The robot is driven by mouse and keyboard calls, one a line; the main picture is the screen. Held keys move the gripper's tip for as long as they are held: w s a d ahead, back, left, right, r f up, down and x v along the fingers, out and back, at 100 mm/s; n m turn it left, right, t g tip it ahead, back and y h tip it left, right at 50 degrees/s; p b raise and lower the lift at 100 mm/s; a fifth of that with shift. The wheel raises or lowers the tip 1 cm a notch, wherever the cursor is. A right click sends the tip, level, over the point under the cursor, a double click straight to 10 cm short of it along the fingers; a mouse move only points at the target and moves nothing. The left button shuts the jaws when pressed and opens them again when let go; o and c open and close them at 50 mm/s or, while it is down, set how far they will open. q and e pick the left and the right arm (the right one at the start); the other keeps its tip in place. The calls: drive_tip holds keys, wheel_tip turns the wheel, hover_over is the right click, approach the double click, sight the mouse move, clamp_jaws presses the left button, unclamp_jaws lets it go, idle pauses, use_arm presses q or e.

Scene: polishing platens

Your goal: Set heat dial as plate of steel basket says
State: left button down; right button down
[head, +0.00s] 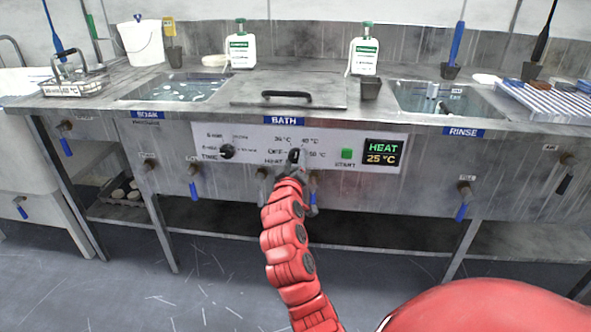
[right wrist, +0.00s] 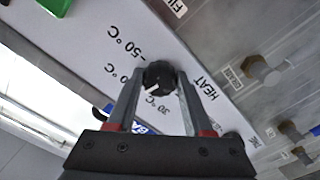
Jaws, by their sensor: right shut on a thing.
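The black heat dial (head: 294,156) is on the white bath panel (head: 240,136). My right gripper (head: 292,168) is at the dial in the head view. In the right wrist view its fingers stand on either side of the heat dial (right wrist: 158,75), shut on it. The dial's white mark points down-left there, near the 30 °C label; the exact setting is hard to tell. The heat display (head: 382,153) reads 25 °C. The steel basket (head: 76,84) stands at the left end of the counter; its plate (head: 61,91) is too small to read. My left gripper is not in view.
A black time dial (head: 227,151) and a green start button (head: 347,154) flank the heat dial. Taps with blue handles (head: 193,190) stick out below the panel. The bath lid (head: 245,92) is closed. A soak basin (head: 180,90) and rinse basin (head: 430,98) lie on either side.

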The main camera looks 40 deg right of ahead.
drive_tip(key=shift+f+m+b, duration=0.25)
drive_tip(key=shift+m+b, duration=0.35)
drive_tip(key=shift+m, duration=0.2)
drive_tip(key=shift+r+m+b, duration=0.15)
drive_tip(key=shift+m+b, duration=0.55)
drive_tip(key=shift+m, duration=0.2)
drive_tip(key=shift+c, duration=1.5)
unclamp_jaws()
drive_tip(key=shift+a, duration=0.1)
